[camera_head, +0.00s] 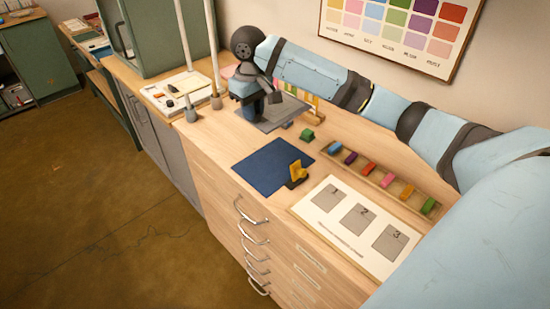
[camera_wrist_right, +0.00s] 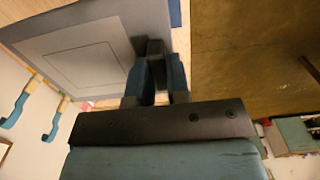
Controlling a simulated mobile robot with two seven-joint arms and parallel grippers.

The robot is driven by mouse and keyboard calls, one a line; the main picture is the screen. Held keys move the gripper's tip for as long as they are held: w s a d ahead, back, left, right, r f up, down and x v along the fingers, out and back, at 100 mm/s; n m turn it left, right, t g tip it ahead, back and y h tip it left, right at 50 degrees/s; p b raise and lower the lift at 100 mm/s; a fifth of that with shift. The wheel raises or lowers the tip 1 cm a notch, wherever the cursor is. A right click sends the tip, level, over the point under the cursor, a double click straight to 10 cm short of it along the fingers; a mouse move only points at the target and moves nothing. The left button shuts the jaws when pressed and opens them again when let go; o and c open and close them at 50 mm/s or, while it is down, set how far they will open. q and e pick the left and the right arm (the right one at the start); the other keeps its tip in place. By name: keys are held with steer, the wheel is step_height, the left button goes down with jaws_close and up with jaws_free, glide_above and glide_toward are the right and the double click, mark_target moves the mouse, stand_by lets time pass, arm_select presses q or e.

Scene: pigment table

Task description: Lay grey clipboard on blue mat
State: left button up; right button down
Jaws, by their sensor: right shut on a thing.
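The grey clipboard (camera_head: 283,113) is in the head view towards the back of the wooden counter, beyond the blue mat (camera_head: 265,172). My right gripper (camera_head: 258,108) is at the clipboard's left part and shut on it. In the right wrist view, the clipboard (camera_wrist_right: 85,58) shows a paler framed panel, and my right gripper (camera_wrist_right: 157,50) pinches its edge. I cannot tell whether the clipboard is clear of the counter. The blue mat lies flat and bare, with a yellow and black item (camera_head: 296,174) at its right edge. My left gripper is out of view.
A green block (camera_head: 307,135) stands between the clipboard and the mat. A wooden tray (camera_head: 412,204) of coloured blocks and a white numbered board (camera_head: 330,231) lie to the right. White posts and a white tray (camera_head: 172,100) stand left of the gripper.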

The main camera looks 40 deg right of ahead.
glide_above(257, 175)
step_height(257, 175, down, 15)
steer(key=shift+r, duration=0.1)
steer(key=shift+f, duration=2.65)
steer(key=c, duration=1.1)
jaws_free()
steer(key=shift+f, duration=0.1)
step_height(257, 175, up, 12)
